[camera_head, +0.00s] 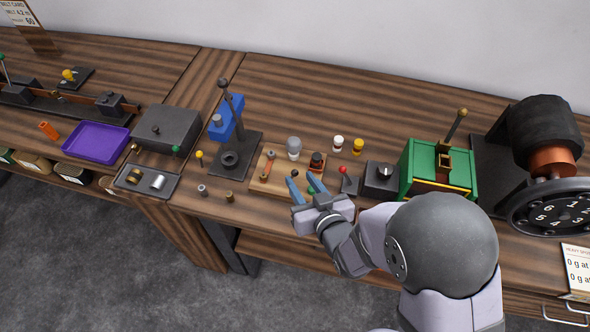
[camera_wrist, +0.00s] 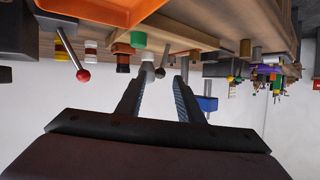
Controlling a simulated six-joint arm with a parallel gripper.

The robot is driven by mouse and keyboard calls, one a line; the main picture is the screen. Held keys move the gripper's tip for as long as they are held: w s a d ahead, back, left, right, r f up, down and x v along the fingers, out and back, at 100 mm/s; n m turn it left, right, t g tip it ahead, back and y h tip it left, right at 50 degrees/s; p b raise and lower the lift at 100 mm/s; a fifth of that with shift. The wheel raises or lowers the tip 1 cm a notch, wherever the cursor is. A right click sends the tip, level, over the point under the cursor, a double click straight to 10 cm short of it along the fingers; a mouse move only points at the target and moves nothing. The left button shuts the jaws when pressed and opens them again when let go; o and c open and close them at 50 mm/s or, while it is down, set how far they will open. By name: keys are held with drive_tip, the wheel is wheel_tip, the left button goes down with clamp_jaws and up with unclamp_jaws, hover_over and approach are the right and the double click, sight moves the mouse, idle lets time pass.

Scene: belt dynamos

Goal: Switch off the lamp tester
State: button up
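The likely lamp tester is a light wooden board (camera_head: 262,186) in the middle of the bench. It carries a grey, unlit-looking bulb (camera_head: 293,147), a black-and-red terminal (camera_head: 317,161), a copper-coloured part (camera_head: 268,165) and a small dark ball (camera_head: 295,173). My gripper (camera_head: 303,181) is over the board's front right part, its two blue fingers apart and nothing seen between them. In the wrist view, my open gripper (camera_wrist: 157,85) points toward a dark ball (camera_wrist: 160,73) near the bulb (camera_wrist: 147,68). A green part (camera_wrist: 138,40) is close by. The switch's position cannot be told.
Right of the board are a red-ball lever (camera_head: 343,170), a black box with a dial (camera_head: 382,178), a green box (camera_head: 437,165) and a large dynamo (camera_head: 545,130). A dark stand with a tall lever (camera_head: 232,155) is on the left.

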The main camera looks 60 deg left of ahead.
sight(296, 175)
drive_tip(key=shift+p+x, duration=0.8)
drive_tip(key=shift+x, duration=1.75)
clamp_jaws()
